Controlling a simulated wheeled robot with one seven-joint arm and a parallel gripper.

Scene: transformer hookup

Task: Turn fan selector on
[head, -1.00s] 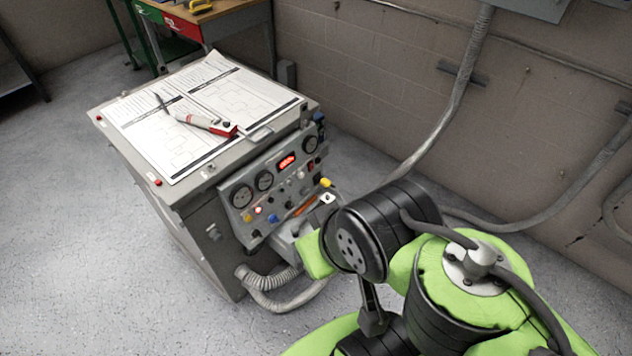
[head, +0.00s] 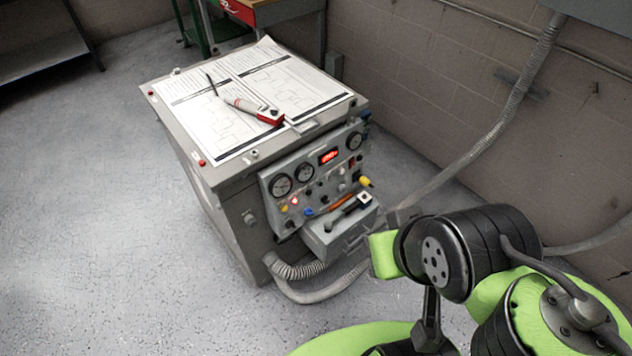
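The grey transformer cabinet (head: 225,190) stands in the middle of the head view. Its front panel (head: 272,207) faces right and toward me. It carries round dials (head: 304,172), a lit red display (head: 328,156), and several small knobs, lamps and switches. Which of these is the fan selector is too small to tell. My arm, with green and black links, is at the lower right, apart from the panel. My gripper is not clearly visible in this view.
Paper diagrams and a red and white tool (head: 254,110) lie on the cabinet top. A small drawer or tray (head: 322,243) with tools juts out below the panel. Grey hoses (head: 325,292) run beside the cabinet. A wall is behind; floor at left is clear.

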